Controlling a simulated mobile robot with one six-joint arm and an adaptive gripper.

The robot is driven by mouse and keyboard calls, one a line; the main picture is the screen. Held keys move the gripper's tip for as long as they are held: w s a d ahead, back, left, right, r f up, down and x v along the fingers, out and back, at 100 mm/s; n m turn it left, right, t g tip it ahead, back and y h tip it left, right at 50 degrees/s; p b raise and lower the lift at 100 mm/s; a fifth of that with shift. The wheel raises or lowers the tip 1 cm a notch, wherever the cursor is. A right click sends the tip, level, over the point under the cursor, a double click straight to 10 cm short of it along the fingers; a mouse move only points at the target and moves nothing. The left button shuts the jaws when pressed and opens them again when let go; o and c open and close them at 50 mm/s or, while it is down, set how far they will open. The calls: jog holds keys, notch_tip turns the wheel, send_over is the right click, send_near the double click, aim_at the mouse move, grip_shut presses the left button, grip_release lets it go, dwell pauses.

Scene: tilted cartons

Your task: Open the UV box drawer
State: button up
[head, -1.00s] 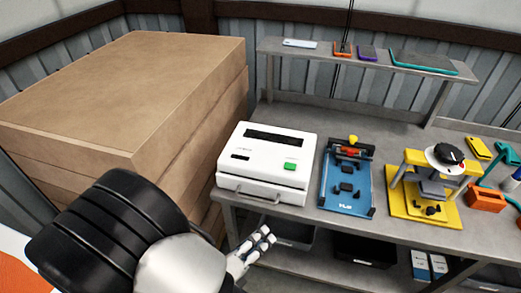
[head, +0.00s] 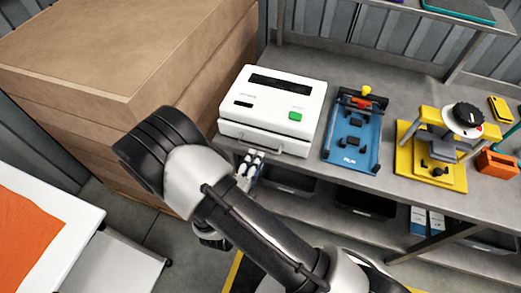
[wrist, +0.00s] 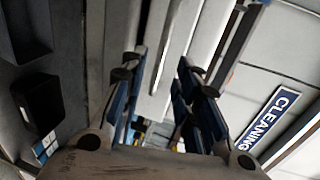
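The UV box (head: 272,88) is a white case with a dark window and a green button, at the left end of the bench. Its drawer (head: 232,132) is at the bottom front, with a bar handle (head: 262,146); the drawer looks shut. My gripper (head: 253,163) is just below the left part of the handle in the head view, near the bench's front edge. In the wrist view my gripper (wrist: 160,68) has its blue-sided fingers apart, with pale surfaces showing between them. I cannot tell whether the handle lies between the fingers.
A stack of large cartons (head: 130,50) stands left of the UV box. A blue fixture (head: 350,150) and a yellow press (head: 420,175) stand to its right on the bench (head: 300,58). Dark bins (head: 365,203) sit on the shelf below. A white table with an orange sheet (head: 35,240) is at lower left.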

aim_at(260, 150)
jog(key=x, duration=0.6)
jog(key=shift+w+d+b, duration=0.1)
jog(key=shift+w+b, duration=0.15)
jog(key=shift+b, duration=0.15)
grip_shut()
dwell(0.4)
